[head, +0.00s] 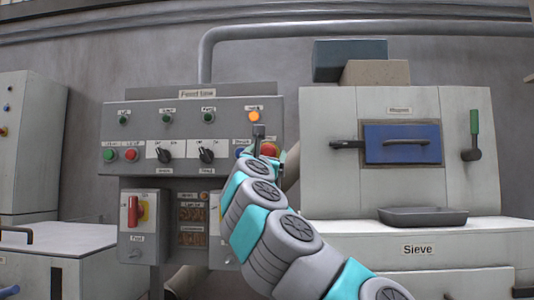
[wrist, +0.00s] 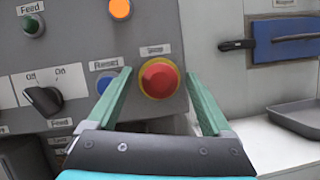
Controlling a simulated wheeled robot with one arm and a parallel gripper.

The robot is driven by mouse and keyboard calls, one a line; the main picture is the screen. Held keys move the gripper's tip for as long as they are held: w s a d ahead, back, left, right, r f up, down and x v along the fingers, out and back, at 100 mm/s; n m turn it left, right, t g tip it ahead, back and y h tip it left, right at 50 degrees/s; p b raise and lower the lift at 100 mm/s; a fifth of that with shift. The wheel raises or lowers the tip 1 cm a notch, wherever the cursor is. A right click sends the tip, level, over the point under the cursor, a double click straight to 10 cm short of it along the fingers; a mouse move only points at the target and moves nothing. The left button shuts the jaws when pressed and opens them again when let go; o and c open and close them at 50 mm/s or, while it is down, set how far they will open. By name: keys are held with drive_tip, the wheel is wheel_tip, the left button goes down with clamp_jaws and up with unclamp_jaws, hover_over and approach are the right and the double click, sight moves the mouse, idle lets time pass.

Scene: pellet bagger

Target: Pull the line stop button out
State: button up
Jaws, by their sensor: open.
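The line stop button is a red mushroom button with a yellow collar (wrist: 159,78) on the grey Feed line panel (head: 230,114), under a small label that seems to read Stop. In the head view the red button (head: 269,149) is partly hidden by my arm. In the wrist view my gripper (wrist: 155,95) is open, with its two green fingers on either side of the button. No contact between fingers and button shows. Whether the button is pressed in I cannot tell.
A blue button (wrist: 106,80) sits just left of the stop button, near the left finger. A lit orange lamp (wrist: 120,9) is above. A black selector switch (wrist: 43,99) is further left. The Sieve machine (head: 319,185) with a grey tray (head: 423,216) stands to the right.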

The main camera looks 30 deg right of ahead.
clamp_jaws()
idle(0.8)
